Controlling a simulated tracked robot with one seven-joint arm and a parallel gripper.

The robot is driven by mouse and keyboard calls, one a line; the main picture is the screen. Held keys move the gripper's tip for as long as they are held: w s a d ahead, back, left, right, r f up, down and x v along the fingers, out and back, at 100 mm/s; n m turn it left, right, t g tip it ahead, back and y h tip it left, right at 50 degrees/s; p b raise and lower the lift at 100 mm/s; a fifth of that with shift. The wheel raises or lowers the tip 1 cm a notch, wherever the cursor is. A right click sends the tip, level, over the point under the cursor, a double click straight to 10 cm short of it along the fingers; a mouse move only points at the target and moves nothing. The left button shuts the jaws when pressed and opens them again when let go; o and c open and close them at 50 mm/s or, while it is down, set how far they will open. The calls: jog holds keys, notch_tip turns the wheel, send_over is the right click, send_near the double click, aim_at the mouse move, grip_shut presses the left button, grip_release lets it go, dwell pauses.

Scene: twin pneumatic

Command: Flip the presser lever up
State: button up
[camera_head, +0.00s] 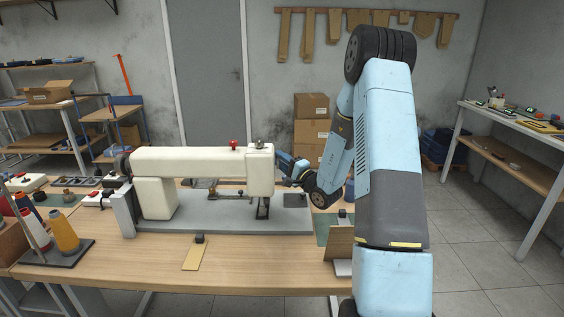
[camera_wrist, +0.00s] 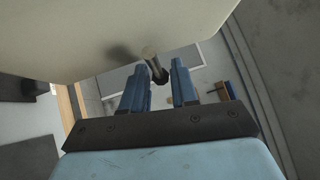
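The cream sewing machine (camera_head: 205,162) stands on a grey bed plate (camera_head: 228,222) on the table. My gripper (camera_head: 292,166) is at the right end of the machine's head, partly hidden behind it. The presser lever cannot be made out in the head view. In the wrist view a short metal rod with a dark tip, which looks like the presser lever (camera_wrist: 152,58), sticks out from under the cream housing (camera_wrist: 110,30). My gripper (camera_wrist: 158,80) is open there, with a blue finger on each side of the dark tip. I see no clear contact.
A red knob (camera_head: 234,145) sits on top of the machine. Thread cones (camera_head: 64,233) stand on the table at the left. The front of the table (camera_head: 150,265) is mostly clear.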

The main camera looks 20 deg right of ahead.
jog(key=shift+o, duration=0.3)
jog(key=shift+s, duration=0.1)
jog(key=v, duration=1.3)
jog(key=shift+s+f, duration=0.15)
jog(key=shift+s, duration=0.1)
jog(key=shift+d, duration=0.15)
